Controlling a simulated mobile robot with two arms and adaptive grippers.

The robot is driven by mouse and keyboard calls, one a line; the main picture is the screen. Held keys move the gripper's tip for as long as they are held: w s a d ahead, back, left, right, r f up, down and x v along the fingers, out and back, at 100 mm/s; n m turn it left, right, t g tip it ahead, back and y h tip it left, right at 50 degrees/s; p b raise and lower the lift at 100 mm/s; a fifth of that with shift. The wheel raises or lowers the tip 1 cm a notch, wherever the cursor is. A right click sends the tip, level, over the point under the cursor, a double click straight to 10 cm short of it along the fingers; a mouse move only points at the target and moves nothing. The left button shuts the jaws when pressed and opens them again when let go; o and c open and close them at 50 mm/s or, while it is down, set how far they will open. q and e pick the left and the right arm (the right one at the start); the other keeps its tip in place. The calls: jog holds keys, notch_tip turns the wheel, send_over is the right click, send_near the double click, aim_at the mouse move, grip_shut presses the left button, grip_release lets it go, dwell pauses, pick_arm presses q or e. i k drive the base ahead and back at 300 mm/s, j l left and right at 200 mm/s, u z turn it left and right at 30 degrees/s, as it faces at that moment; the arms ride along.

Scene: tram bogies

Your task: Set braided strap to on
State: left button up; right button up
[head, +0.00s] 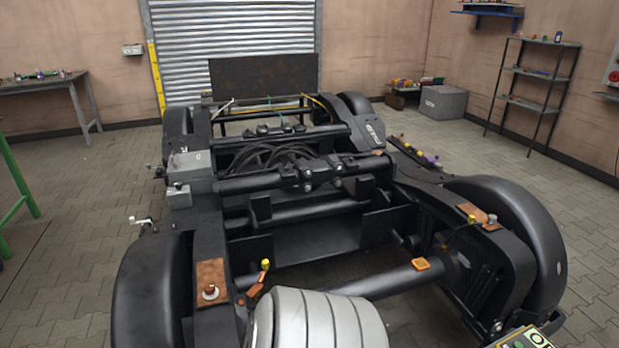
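The tram bogie (290,213) is a large black frame with wheels at its corners, filling the middle of the head view. I cannot single out the braided strap with certainty. A copper-brown plate (212,272) with a bolt or knob lies on the near left beam. Another brown plate (491,225) lies on the near right beam, with a yellow-capped fitting (471,219) and thin dark cable beside it. An orange piece (421,264) sits on the near cross tube, and a yellow cap (265,264) stands near the left beam. Neither of my grippers is in view.
A grey ribbed rounded body (315,322) fills the bottom middle. A partly cut-off green-edged sign (525,339) is at the bottom right. A workbench (42,86), grey box (443,104) and shelf rack (537,73) stand near the walls.

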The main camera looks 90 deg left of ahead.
aim_at(262, 278)
jog(key=u, duration=3.1)
